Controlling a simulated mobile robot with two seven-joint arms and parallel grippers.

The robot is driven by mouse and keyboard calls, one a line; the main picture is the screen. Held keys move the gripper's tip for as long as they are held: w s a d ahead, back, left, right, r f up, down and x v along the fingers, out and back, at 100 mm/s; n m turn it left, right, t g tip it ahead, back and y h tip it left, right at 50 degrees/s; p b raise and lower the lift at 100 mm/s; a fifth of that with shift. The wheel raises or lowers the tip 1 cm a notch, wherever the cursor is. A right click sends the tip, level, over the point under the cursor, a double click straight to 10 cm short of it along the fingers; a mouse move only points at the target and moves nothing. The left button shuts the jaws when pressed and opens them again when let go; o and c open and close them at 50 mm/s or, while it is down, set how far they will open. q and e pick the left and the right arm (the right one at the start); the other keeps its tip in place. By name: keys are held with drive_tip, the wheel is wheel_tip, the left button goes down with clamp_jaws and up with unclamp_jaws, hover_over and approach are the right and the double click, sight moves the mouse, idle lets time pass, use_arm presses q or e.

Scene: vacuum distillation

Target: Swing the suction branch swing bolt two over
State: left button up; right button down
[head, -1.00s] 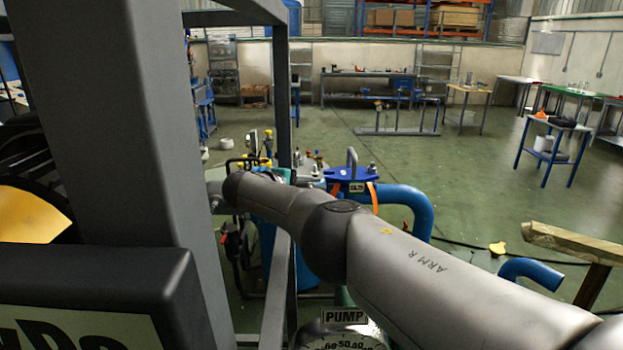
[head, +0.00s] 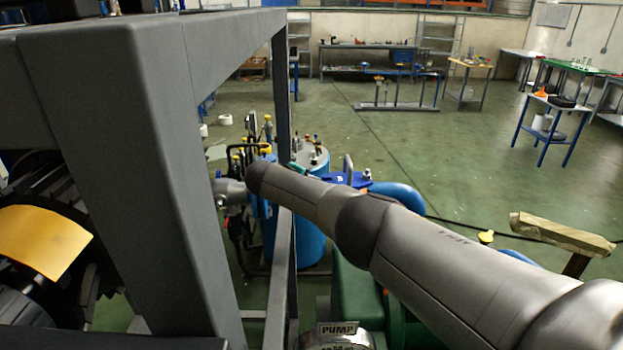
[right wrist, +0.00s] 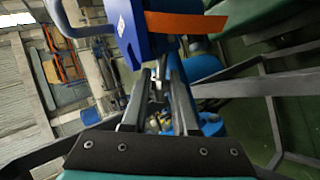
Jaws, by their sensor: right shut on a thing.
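My right gripper (right wrist: 158,82) shows in the right wrist view with its two fingers close together. It is shut on a small metal piece at the fingertips that looks like a swing bolt; which one it is I cannot tell. A blue flange body (right wrist: 148,35) with an orange strap (right wrist: 186,24) is just beyond the fingertips. In the head view the blue suction branch cover (head: 345,179) with its grey handle is partly hidden behind my right arm. My right gripper is not clearly visible there. My left gripper is not in view.
A thick grey frame post (head: 150,170) stands close at the left. A pump gauge (head: 338,335) is at the bottom. A blue tank (head: 312,165) with fittings stands behind my arm. A wooden beam (head: 562,234) is at the right.

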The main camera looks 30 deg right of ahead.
idle(0.3)
drive_tip(key=c, duration=0.9)
unclamp_jaws()
drive_tip(key=shift+c, duration=0.2)
drive_tip(key=v, duration=1.5)
drive_tip(key=shift+s, duration=0.1)
drive_tip(key=shift+c, duration=0.3)
